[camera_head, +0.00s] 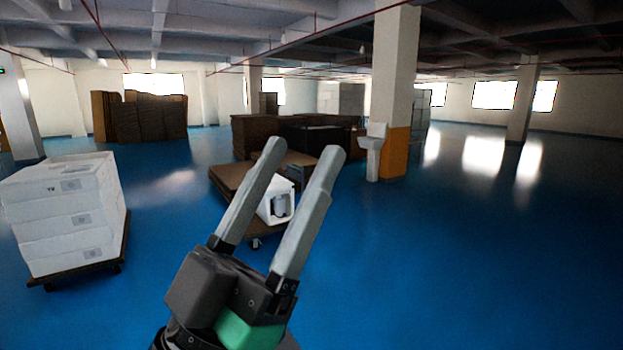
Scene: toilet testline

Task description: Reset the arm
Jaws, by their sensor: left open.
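My left gripper (303,157) stands large in the lower middle of the head view, its two grey fingers pointing up and to the right. The fingers are apart, with nothing held between them. The background shows through the gap, including a white box-like item (281,207) with an opening, well beyond the gripper. The fingers hide part of the things behind them. My right gripper is not in view.
White stacked boxes (62,215) stand on a low wheeled pallet at the left. A brown cart (227,178) stands behind the gripper. A column (396,90) with a white sink (374,150) stands beyond. Blue floor (480,260) at the right is clear.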

